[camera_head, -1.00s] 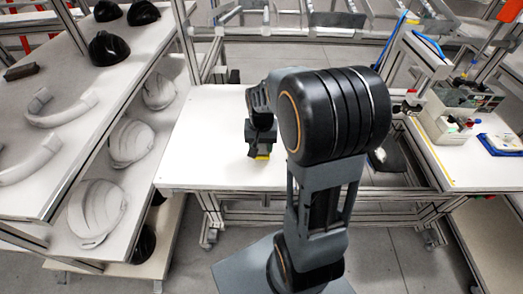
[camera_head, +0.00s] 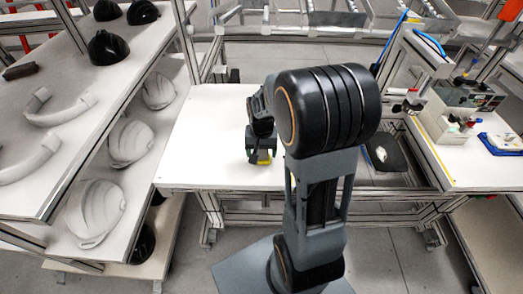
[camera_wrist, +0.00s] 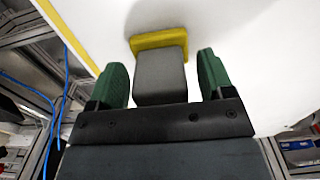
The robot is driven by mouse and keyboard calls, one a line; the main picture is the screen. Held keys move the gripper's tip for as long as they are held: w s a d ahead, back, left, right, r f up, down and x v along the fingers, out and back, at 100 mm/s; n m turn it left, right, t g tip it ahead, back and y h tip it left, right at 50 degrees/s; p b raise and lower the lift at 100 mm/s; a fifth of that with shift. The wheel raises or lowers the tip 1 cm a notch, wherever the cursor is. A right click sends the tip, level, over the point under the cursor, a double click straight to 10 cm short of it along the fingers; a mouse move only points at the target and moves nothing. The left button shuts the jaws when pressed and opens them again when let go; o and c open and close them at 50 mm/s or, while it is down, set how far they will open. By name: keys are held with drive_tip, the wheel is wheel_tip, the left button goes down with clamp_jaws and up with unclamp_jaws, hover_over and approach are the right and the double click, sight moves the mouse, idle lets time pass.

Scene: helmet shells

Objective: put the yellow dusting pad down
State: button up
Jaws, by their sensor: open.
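The yellow dusting pad (camera_wrist: 158,42) lies on the white table (camera_wrist: 240,50) with its grey block handle (camera_wrist: 160,75) toward me in the wrist view. In the head view a bit of the pad's yellow (camera_head: 264,160) shows on the white table (camera_head: 200,140), below my gripper (camera_head: 261,153). My gripper (camera_wrist: 160,82) is open in the wrist view. Its two green fingers stand on either side of the grey handle, with a visible gap on each side. My arm hides part of the table in the head view.
Shelves at the left hold white helmet shells (camera_head: 130,142), black shells (camera_head: 108,48) and pale curved pieces (camera_head: 60,108). A side bench at the right carries a grey box device (camera_head: 468,95) and a blue tray (camera_head: 501,143). The table's left part is bare.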

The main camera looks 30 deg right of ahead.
wheel_tip(320, 180, up, 12)
drive_tip(key=shift+f+p, duration=0.2)
drive_tip(key=shift+p, duration=0.4)
drive_tip(key=s+a+n+t, duration=0.3)
drive_tip(key=s+a+n, duration=0.3)
drive_tip(key=s+a, duration=0.2)
drive_tip(key=shift+s+a+r, duration=0.2)
drive_tip(key=shift+s+a, duration=0.05)
drive_tip(key=shift+s, duration=0.85)
